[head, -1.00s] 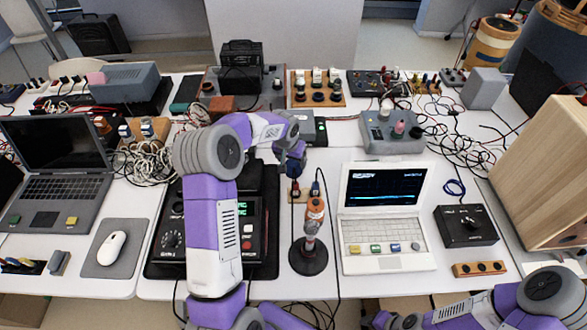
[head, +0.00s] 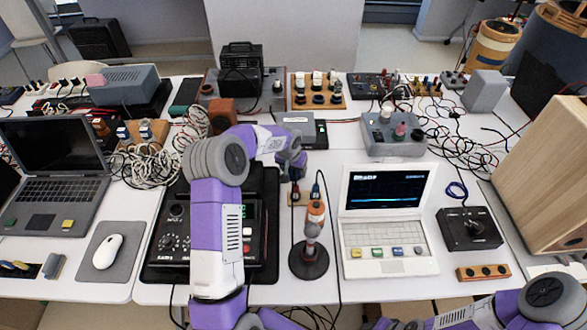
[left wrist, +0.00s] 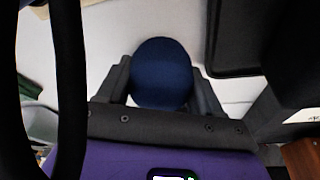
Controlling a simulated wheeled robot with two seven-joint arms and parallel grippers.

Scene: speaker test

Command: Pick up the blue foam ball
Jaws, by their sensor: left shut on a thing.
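The dark blue foam ball (left wrist: 161,72) sits between the two dark fingers of my left gripper (left wrist: 160,80) in the left wrist view, with a finger against each side. The white table top shows behind it. In the head view my left gripper (head: 292,170) is over the middle of the table, just behind the orange-and-grey tool on its stand; the ball cannot be made out clearly there. My right arm (head: 500,308) lies low at the bottom right, and its gripper end is partly cut off by the lower edge.
The orange-and-grey tool (head: 313,222) stands on a round black base just in front of my left gripper. A white laptop (head: 385,263) is to its right, and a black instrument (head: 165,262) lies under my left arm. A grey control box (head: 392,145) and loose cables are behind.

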